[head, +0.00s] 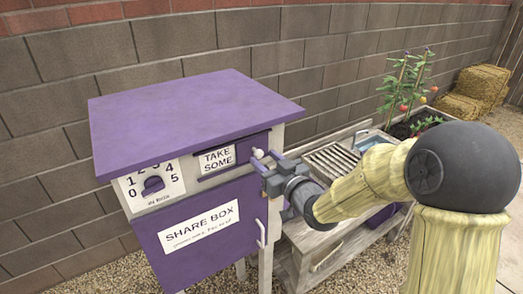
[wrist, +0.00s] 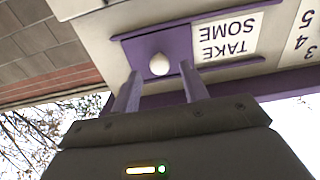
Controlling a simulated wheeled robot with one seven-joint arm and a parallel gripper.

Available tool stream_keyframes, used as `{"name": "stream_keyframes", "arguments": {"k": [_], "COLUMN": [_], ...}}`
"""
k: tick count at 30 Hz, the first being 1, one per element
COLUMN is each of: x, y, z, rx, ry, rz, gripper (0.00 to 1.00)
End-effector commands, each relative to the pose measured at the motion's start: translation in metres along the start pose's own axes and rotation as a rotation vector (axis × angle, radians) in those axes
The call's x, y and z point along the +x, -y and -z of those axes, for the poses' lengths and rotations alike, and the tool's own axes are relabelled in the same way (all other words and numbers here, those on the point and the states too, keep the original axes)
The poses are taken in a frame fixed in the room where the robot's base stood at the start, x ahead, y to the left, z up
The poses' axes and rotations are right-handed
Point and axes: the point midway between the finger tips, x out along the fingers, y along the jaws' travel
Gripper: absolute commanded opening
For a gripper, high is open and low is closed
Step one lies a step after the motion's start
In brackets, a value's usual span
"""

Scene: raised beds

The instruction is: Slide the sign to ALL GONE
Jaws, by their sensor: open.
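The sign is a purple slider in a slot on the share box (head: 195,230), under the purple roof, with a white knob at its right end. The white label reading TAKE SOME (head: 217,159) shows to the left of the knob (head: 257,153). In the wrist view the picture is upside down; the label (wrist: 228,37) and the white knob (wrist: 159,64) show there too. My gripper (head: 268,161) is at the knob, its two purple fingers (wrist: 158,85) open, with the knob appearing between their tips. I cannot tell whether they touch it.
A number dial (head: 153,185) is left of the label, and a white door handle (head: 261,234) is below my gripper. A wooden bench (head: 325,240) and a tomato plant (head: 405,85) stand to the right. A block wall (head: 60,100) is behind.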

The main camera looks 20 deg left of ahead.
Motion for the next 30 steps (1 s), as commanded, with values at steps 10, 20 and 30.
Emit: {"name": "stream_keyframes", "arguments": {"k": [10,20,30], "x": [0.028,0.028,0.027], "y": [0.0,0.0,-0.001], "z": [0.001,0.0,-0.001], "rx": [0.0,0.0,0.0], "ry": [-0.001,0.0,0.0], "rz": [0.0,0.0,-0.003], "gripper": [0.45,0.19,0.0]}}
